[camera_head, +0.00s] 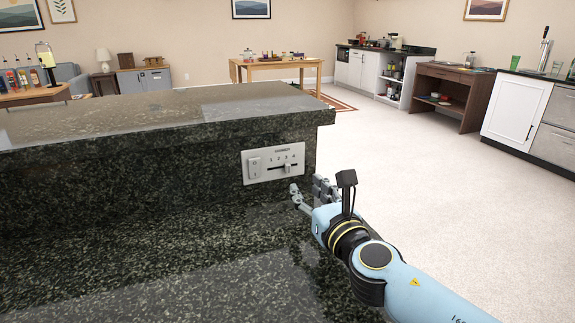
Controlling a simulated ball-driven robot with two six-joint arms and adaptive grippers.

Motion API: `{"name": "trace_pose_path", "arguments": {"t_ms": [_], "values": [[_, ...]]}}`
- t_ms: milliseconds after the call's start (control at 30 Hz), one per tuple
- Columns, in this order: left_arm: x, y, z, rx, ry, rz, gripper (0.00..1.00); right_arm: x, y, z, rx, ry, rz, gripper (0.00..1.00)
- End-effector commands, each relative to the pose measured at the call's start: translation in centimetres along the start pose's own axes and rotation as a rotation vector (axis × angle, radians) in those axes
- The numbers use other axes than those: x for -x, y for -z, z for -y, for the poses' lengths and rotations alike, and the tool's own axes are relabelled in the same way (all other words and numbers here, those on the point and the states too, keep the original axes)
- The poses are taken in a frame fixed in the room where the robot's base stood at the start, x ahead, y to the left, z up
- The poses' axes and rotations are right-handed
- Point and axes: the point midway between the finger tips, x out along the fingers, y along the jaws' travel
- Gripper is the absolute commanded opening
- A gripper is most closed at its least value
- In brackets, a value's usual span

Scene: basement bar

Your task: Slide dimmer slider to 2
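The dimmer panel (251,174) is a white plate on the dark granite face of the raised counter. It has a rocker switch at its left and a slot with the marks 1 to 4 above it. The slider knob (288,168) stands right of the slot's middle, at about the 3 mark. My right gripper (309,190) is just below and right of the panel, apart from the knob as far as I can see. Its fingers are spread and nothing shows between them. My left gripper is out of view.
The raised granite counter (120,110) fills the left, with a lower granite top (150,240) in front. Its right end is near my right gripper. Open pale floor (430,180) lies to the right. A wooden table (262,67) and cabinets stand far back.

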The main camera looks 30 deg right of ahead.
Motion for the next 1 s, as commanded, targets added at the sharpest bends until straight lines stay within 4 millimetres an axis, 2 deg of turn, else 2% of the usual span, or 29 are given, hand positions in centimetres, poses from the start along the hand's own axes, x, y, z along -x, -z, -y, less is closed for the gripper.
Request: {"name": "trace_pose_path", "arguments": {"t_ms": [233, 467, 633, 867, 1000], "values": [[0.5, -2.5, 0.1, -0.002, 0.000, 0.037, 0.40, -5.0, -0.2, 0.0, 0.000, 0.001, 0.002, 0.35], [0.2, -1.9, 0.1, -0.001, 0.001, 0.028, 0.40, -8.5, -0.1, 0.0, 0.000, 0.000, 0.002, 0.35], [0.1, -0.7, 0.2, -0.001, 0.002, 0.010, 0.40, -9.4, -0.1, 0.0, 0.001, 0.000, 0.001, 0.35], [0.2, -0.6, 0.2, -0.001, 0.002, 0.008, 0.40, -9.4, -0.1, 0.0, 0.000, 0.000, 0.001, 0.35], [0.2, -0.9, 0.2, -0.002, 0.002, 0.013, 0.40, -9.4, -0.1, 0.0, 0.000, 0.000, 0.001, 0.18]]}}
